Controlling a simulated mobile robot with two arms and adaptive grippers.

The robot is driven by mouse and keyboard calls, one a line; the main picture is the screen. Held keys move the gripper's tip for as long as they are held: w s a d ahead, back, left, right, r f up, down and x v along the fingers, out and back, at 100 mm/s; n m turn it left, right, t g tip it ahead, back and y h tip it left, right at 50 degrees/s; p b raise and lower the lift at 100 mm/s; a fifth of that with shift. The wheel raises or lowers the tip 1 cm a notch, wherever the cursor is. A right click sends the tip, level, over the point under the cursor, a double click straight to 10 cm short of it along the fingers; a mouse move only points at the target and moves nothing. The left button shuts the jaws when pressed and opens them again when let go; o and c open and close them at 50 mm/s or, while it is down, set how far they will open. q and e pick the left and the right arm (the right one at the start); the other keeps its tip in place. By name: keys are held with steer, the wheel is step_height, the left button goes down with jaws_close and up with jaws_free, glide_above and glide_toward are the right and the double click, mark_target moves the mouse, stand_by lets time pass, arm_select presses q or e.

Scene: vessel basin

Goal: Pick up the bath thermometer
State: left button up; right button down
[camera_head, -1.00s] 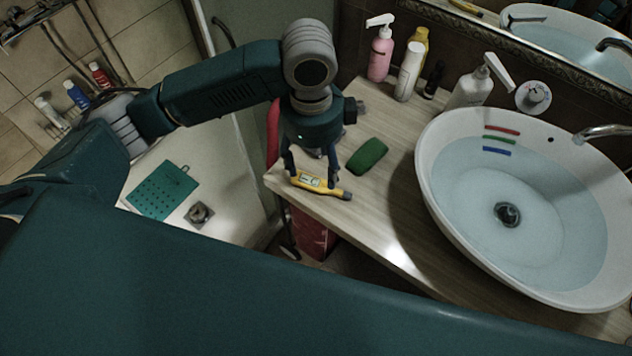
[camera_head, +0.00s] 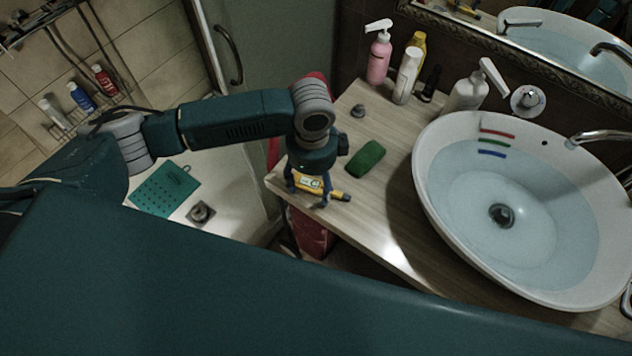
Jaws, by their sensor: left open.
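The yellow bath thermometer (camera_head: 337,195) has a pale display and a dark tip. It lies on the wooden counter (camera_head: 385,215) near its left front corner. My left gripper (camera_head: 307,199) is open and low over the thermometer, with one finger on each side of its body. The gripper partly covers the thermometer. I cannot tell whether the fingers touch it. My right gripper is not in view.
A green oblong item (camera_head: 366,158) lies just right of the gripper. A white basin (camera_head: 420,190) with water fills the right side. A pink pump bottle (camera_head: 379,55) and other bottles stand at the back. A small dark knob-like item (camera_head: 358,110) sits behind.

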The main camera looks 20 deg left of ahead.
mark_target(313, 187)
arm_select(q)
steer(key=shift+f, duration=0.15)
steer(key=shift+c, duration=0.3)
steer(key=c, duration=1.2)
step_height(313, 187, up, 20)
steer(key=b, duration=0.2)
steer(key=shift+b, duration=0.4)
